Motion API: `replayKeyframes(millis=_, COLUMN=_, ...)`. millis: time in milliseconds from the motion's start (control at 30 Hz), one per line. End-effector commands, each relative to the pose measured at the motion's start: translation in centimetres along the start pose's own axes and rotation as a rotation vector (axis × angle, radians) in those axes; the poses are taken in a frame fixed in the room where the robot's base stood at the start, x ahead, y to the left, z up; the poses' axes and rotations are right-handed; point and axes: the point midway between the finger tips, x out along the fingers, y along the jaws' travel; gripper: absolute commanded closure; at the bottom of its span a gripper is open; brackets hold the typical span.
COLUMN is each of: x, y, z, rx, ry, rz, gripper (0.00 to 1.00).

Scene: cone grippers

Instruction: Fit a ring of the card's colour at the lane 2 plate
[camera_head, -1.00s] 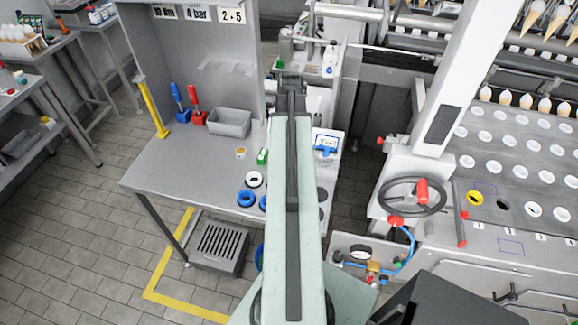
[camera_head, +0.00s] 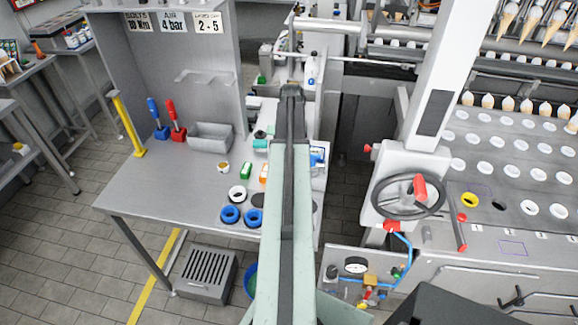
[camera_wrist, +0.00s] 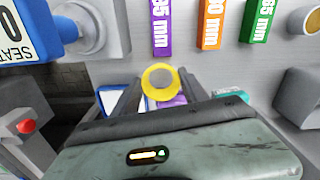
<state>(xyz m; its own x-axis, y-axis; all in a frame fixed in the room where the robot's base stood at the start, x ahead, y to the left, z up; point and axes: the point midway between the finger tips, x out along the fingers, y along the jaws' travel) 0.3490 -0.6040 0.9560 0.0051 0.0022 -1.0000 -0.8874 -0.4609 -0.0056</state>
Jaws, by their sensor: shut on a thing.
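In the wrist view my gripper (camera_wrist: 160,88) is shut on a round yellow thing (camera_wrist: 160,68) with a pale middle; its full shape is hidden. In the head view my arm hides the gripper. On the bench lie a white ring (camera_head: 238,187), a blue ring (camera_head: 230,221) and a second blue ring (camera_head: 254,224). On the machine's plate at right, a yellow ring (camera_head: 470,194) sits in the leftmost front opening. A dark opening (camera_head: 498,206) is next to it; the lane numbers are too small to read. A purple outlined square (camera_head: 513,248) is below.
A blue-framed card with "SEAT" on it (camera_wrist: 22,30) is close at left in the wrist view. Purple (camera_wrist: 161,25), orange (camera_wrist: 212,22) and green (camera_wrist: 256,20) labelled blocks lie on the bench. A grey bin (camera_head: 211,138) stands farther back. A handwheel (camera_head: 408,196) stands before the plate.

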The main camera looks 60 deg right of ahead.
Motion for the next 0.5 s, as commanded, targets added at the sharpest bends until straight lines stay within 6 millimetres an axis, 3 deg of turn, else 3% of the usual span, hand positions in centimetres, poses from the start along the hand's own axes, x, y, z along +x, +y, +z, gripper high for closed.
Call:
replayKeyframes(millis=67, x=0.2, y=0.0, z=0.0, rx=0.000, ry=0.000, rz=0.000, gripper=0.92)
replayKeyframes(millis=300, x=3.9, y=0.0, z=0.0, rx=0.000, ry=0.000, rz=0.000, gripper=0.92)
replayKeyframes(millis=500, x=3.5, y=-0.1, z=0.0, rx=-0.001, ry=0.000, rz=0.000, gripper=0.92)
